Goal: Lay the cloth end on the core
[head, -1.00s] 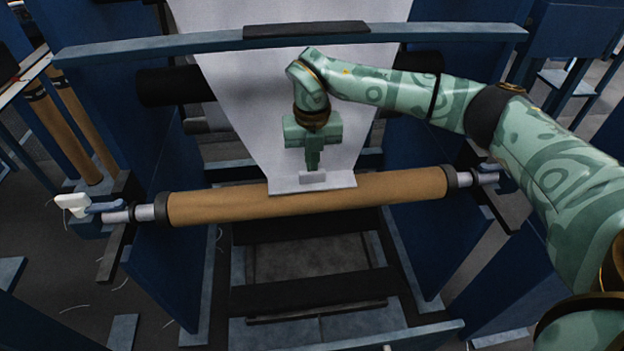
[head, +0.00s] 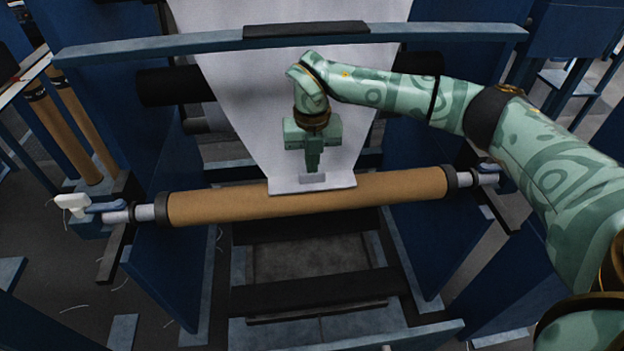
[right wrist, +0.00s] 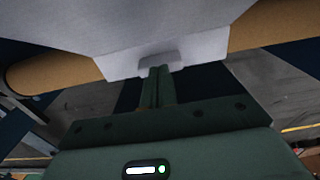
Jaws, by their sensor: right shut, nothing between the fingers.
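The white cloth (head: 240,90) hangs down from behind the top bar and narrows toward its end. The cloth end (head: 285,186) lies over the middle of the brown core (head: 400,188), with a small grey tab (head: 312,178) on it. The cloth end also shows in the right wrist view (right wrist: 110,65), against the core (right wrist: 60,75). My right gripper (head: 313,169) points down just above the tab, shut and empty. In the right wrist view its fingertips (right wrist: 160,70) are at the tab's edge; I cannot tell whether they touch. My left gripper is not in view.
A blue cross bar (head: 180,46) with a dark pad spans above the cloth. Blue side panels (head: 175,260) stand at both ends of the core. A white-handled latch (head: 72,203) sits at its left end. Spare brown tubes (head: 60,130) stand at the left.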

